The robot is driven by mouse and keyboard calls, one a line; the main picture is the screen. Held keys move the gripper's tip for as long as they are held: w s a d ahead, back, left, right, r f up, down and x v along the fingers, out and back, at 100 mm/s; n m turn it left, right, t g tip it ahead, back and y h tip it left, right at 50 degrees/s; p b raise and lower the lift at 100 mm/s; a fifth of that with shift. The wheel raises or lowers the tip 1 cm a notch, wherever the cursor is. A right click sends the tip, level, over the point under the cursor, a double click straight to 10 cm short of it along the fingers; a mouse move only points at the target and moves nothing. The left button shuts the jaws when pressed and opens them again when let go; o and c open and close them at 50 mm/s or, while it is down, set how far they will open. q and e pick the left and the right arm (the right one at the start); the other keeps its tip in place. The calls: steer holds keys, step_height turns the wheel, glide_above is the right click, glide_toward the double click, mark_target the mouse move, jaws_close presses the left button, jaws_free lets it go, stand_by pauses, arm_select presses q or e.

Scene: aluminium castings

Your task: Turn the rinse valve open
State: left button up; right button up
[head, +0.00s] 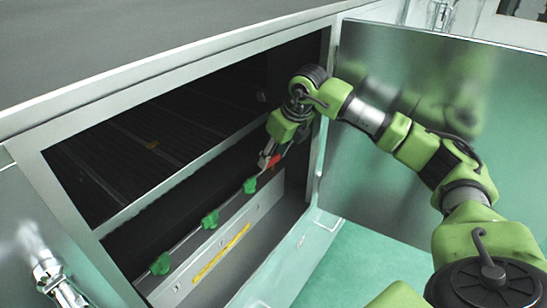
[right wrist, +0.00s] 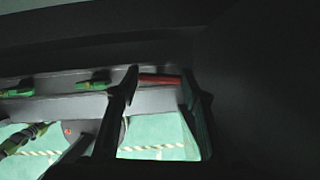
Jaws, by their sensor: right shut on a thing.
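The red valve handle (head: 268,161) sits at the far end of a row of green valve handles inside the open cabinet. I take it to be the rinse valve. My right gripper (head: 274,158) reaches into the cabinet and is shut on the red handle. In the right wrist view the red handle (right wrist: 158,80) lies between the two dark fingers (right wrist: 157,95). Part of the handle is hidden by the gripper, so its exact angle is hard to tell. My left gripper is not in view.
Green valve handles (head: 250,186) (head: 210,219) (head: 160,264) line the rail nearby. A yellow label strip (head: 221,252) is on the panel below. An open metal door (head: 400,85) stands behind my right arm. The cabinet's top edge (head: 150,68) runs above the opening.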

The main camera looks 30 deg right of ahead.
stand_by(0.3)
steer(key=o, duration=1.1)
steer(key=shift+r, duration=0.1)
steer(key=v, duration=0.7)
steer(key=shift+r, duration=0.15)
steer(key=shift+s, duration=0.1)
